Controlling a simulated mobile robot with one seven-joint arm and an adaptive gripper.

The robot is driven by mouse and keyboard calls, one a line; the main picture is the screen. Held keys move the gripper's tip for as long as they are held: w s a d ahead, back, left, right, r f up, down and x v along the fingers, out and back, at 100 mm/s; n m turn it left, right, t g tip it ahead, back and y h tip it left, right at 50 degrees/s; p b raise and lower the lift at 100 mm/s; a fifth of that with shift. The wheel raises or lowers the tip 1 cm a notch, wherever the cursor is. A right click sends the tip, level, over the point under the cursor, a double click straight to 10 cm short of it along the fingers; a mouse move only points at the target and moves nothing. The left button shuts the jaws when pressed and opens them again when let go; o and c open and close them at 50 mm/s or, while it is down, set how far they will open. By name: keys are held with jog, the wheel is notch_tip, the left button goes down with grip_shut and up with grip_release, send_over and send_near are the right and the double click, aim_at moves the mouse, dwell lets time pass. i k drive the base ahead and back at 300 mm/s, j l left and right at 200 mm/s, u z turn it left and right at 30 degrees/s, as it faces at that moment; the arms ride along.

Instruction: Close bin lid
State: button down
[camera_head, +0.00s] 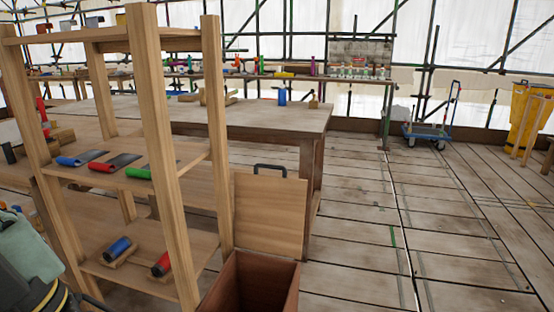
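The wooden bin (283,276) stands on the plank floor at the bottom middle, just right of the shelf unit, and its lower part is cut off by the frame. Its lid (270,212) stands open, upright at the back of the bin, with a dark handle (270,168) on its top edge. The visible inside of the bin is reddish brown, and I see nothing in it. My gripper is not in view.
A wooden shelf unit (169,160) with several coloured-handled tools stands close on the left, beside the bin. A large worktable (260,117) is behind the lid. A blue cart (424,132) and a yellow bin (526,118) stand far right. The right floor is mostly clear.

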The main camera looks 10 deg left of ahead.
aim_at(269, 210)
jog(key=i+l+u, duration=0.25)
jog(key=i+l, duration=0.7)
jog(key=i+l+u, duration=0.2)
jog(key=i+l, duration=0.55)
jog(key=i+j, duration=0.15)
jog(key=i, duration=0.2)
jog(key=u, duration=0.05)
